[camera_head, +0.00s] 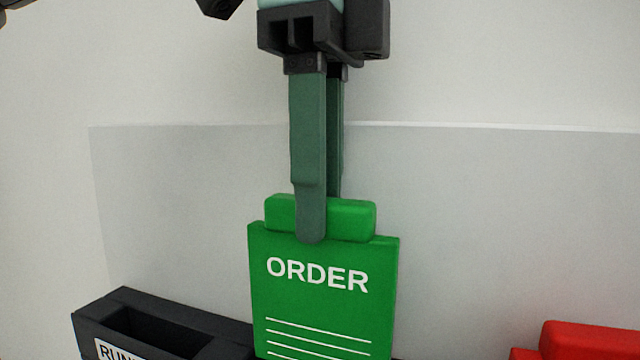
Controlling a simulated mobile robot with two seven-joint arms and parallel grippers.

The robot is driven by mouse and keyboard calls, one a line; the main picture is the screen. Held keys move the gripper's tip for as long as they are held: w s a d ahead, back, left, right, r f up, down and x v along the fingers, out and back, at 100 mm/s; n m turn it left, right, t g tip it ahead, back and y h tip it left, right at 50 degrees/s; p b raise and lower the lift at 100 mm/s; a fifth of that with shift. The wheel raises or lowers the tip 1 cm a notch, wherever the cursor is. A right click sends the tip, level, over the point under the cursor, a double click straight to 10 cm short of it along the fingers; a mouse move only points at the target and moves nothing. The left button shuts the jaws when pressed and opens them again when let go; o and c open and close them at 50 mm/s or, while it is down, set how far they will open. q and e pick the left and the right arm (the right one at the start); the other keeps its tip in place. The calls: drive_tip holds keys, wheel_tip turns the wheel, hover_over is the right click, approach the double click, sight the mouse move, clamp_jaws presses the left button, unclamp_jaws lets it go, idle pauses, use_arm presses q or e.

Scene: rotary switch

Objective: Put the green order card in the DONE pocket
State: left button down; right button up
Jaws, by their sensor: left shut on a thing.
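The green order card (325,300) is upright in the middle of the head view, with "ORDER" and several white lines on its face. Its lower edge is cut off by the bottom of the picture. My left gripper (316,235) comes down from above and is shut on the card's raised green top tab. The near finger lies across the tab's front; the far finger's tip is hidden behind it. No pocket marked DONE shows. My right gripper is not in view.
A black pocket (190,325) with an open top and a partly cut-off label starting "RUN" is at lower left. A red thing (590,341) is at lower right. A pale grey panel (480,220) stands behind.

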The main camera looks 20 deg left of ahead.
sight(320, 276)
use_arm(q)
drive_tip(key=shift+f+b, duration=2.6)
drive_tip(key=shift+f, duration=0.5)
drive_tip(key=c, duration=0.6)
unclamp_jaws()
wheel_tip(320, 276, up, 6)
drive_tip(key=p, duration=0.5)
drive_tip(key=shift+r+p, duration=0.35)
drive_tip(key=shift+r, duration=0.45)
